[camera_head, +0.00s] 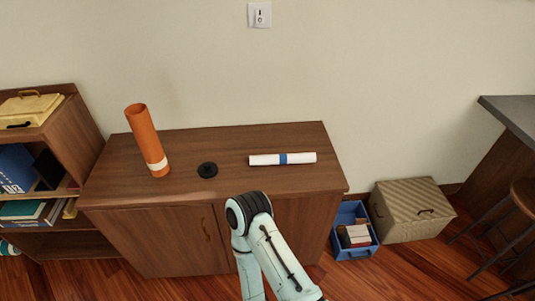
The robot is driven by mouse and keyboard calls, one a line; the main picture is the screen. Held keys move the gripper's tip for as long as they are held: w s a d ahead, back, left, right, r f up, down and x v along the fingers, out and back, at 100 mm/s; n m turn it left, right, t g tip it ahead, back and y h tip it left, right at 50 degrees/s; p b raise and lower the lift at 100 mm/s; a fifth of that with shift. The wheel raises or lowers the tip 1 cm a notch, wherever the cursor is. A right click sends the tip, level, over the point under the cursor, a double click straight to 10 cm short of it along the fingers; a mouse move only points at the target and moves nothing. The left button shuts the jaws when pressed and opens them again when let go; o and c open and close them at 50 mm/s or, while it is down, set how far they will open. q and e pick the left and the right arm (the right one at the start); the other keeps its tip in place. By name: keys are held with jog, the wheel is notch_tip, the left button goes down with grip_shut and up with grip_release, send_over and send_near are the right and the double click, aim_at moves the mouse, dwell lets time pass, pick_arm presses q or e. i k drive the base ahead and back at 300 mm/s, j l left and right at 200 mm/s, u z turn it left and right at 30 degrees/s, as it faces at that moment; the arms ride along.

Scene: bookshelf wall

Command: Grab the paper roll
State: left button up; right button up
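A white paper roll (297,159) with a blue band round its middle lies flat on top of the brown wooden cabinet (240,142), right of centre. One of my arms rises from the bottom edge in front of the cabinet. Its dark rounded joint shows below and left of the roll and does not cover it. I see no fingertips of either gripper. Nothing visible is touching the roll.
An orange tube (147,140) with a pale band stands tilted on the cabinet's left side. A blue bin (345,218) and a woven box (413,213) stand on the floor at right. A bookshelf (78,137) adjoins the left.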

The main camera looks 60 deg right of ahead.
aim_at(293, 158)
jog(key=k+l+u, duration=0.3)
jog(key=l, duration=0.15)
jog(key=k+l+u, duration=0.3)
jog(key=l, duration=0.15)
jog(key=k+l+u, duration=0.2)
jog(key=k+l, duration=0.55)
